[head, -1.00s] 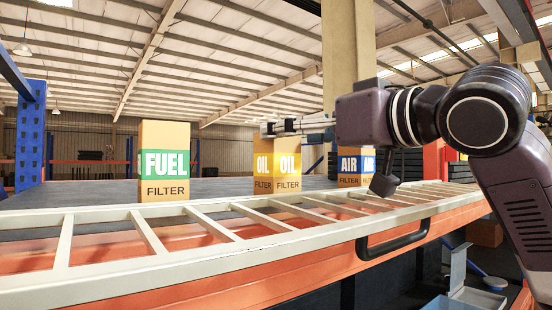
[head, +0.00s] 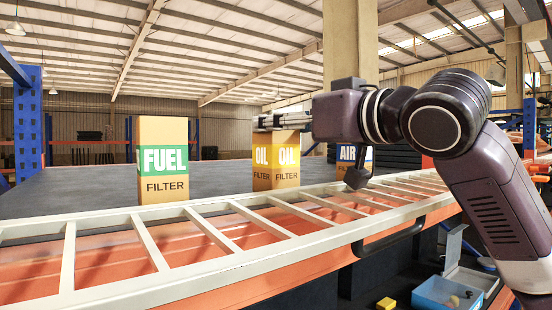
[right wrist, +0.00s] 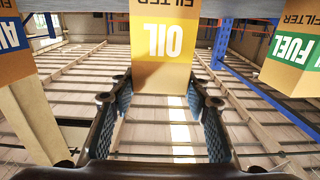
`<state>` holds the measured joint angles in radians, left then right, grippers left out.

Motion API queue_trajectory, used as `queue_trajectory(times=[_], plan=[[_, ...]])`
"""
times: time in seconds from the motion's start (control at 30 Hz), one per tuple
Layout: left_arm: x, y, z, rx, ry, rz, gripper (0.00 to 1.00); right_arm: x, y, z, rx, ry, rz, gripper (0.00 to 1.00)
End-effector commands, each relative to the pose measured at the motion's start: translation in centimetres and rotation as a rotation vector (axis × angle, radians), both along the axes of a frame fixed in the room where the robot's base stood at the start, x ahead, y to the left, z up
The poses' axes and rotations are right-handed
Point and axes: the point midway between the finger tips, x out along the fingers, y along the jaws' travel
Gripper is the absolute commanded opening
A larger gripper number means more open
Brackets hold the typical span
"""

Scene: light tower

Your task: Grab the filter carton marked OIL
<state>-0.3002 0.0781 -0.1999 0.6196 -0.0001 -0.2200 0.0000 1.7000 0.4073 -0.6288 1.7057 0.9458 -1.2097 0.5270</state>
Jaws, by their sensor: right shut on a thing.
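The OIL filter carton (head: 276,160), yellow-orange with white OIL lettering, stands upright on the grey shelf in the head view. My right gripper (head: 268,122) is at its top, shut on it, with the fingers partly hidden by the arm. In the right wrist view the OIL carton (right wrist: 165,40) appears upside down between the two finger pads of the right gripper (right wrist: 162,85). I cannot tell whether its base is clear of the shelf. My left gripper is not in view.
The FUEL carton (head: 163,160) stands to the left with a gap. The AIR carton (head: 347,156) stands to the right, partly behind my arm. A pale slatted rail (head: 230,262) runs along the shelf front. The grey shelf top (head: 85,195) is clear at the left.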

Motion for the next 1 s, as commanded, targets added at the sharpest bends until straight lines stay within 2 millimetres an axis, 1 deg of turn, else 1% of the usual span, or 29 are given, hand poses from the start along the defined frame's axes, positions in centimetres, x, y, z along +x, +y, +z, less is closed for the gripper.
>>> queue_trajectory(times=[0.03, 0.13, 0.17, 0.47, 0.63, 0.77, 0.87, 1.0], plan=[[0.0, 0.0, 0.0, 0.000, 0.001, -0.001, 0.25, 0.0, 0.0, 0.0, 0.000, 0.000, 0.000, 0.13], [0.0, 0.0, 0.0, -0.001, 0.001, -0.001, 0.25, 0.0, 0.0, 0.0, 0.000, 0.000, 0.000, 0.02], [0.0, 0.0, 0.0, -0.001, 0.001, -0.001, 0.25, 0.0, 0.0, 0.0, 0.000, 0.000, 0.000, 0.00], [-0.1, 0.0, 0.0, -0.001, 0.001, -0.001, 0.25, 0.0, 0.0, 0.2, 0.002, -0.002, 0.000, 0.00], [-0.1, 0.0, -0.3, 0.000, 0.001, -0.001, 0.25, 0.0, 0.0, 1.1, 0.003, -0.003, 0.001, 0.00], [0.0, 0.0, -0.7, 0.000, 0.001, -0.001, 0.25, -0.1, 0.0, 2.8, 0.003, -0.004, 0.000, 0.00], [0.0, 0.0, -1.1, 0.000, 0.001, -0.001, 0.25, -0.1, 0.0, 4.8, 0.005, -0.004, 0.001, 0.00], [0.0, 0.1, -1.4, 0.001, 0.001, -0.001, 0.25, -0.2, 0.1, 8.3, 0.004, -0.003, 0.001, 0.00]])
